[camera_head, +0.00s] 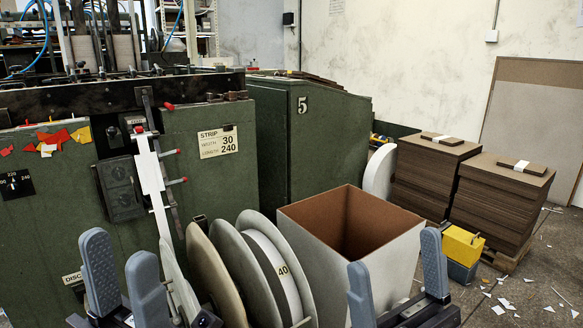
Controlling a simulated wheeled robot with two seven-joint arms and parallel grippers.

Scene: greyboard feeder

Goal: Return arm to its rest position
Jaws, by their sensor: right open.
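My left gripper (120,246) is at the lower left, in front of the green machine. Its two grey ribbed fingers point up and stand apart with nothing between them. My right gripper (395,250) is at the lower right, in front of an open box (370,265) with white outside and brown inside. Its fingers are wide apart and empty, pointing up. The inside of the box looks empty as far as it shows; its floor is hidden. The arms behind both grippers are mostly out of view.
A green machine (225,185) with a strip label fills the left. Large discs (265,255) stand beside the box. Two brown board stacks (503,205) sit on a pallet at right, near a yellow-and-blue container (463,245). Paper scraps litter the open floor at far right.

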